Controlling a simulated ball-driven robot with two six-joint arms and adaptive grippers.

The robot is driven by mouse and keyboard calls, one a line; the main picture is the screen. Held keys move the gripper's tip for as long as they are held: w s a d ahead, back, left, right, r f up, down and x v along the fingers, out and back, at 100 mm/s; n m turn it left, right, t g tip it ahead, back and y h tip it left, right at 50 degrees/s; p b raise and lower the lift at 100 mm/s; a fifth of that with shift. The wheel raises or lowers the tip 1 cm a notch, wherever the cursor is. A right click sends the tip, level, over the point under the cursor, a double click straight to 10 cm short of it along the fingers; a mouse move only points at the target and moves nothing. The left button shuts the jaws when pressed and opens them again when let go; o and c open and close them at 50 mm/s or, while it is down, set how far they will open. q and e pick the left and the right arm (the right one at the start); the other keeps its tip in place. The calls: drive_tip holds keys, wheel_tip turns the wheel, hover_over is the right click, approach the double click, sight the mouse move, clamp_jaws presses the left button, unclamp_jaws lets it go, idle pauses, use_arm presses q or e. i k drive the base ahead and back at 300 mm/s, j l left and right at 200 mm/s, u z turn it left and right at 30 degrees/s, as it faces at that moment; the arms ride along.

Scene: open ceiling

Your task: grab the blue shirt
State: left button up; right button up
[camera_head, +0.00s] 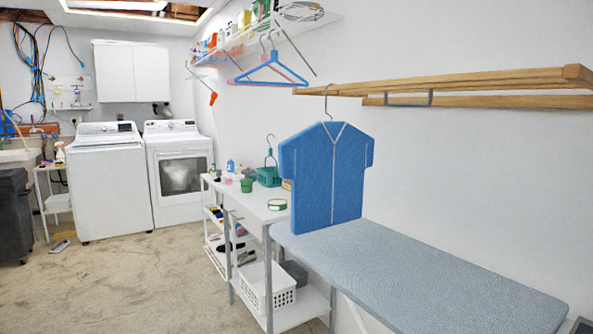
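The blue shirt (312,183) hangs upright by a metal hook from the wooden rack on the right wall. It is short-sleeved with a white collar edge and a white line down its front. Its lower hem is just at the far end of the ironing board; I cannot tell whether it touches. Neither of my grippers is in view.
The ironing board (430,275) fills the lower right under the wooden rack (450,82). A white shelf table (252,203) with small items and a white basket (262,287) stands left of it. Empty hangers (270,75) hang beyond. The floor (130,285) at left is mostly clear.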

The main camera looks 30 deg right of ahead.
sight(325, 163)
drive_tip(key=i+j+z, duration=0.15)
drive_tip(key=i+z, duration=0.35)
drive_tip(key=i+j+z, duration=0.45)
drive_tip(key=i, duration=0.2)
drive_tip(key=i+j+z, duration=0.75)
drive_tip(key=j+z, duration=0.25)
drive_tip(key=i+j+z, duration=0.15)
drive_tip(key=j+z, duration=0.3)
drive_tip(key=i+j+z, duration=0.1)
drive_tip(key=j+z, duration=0.9)
drive_tip(key=j, duration=0.15)
drive_tip(key=k, duration=0.05)
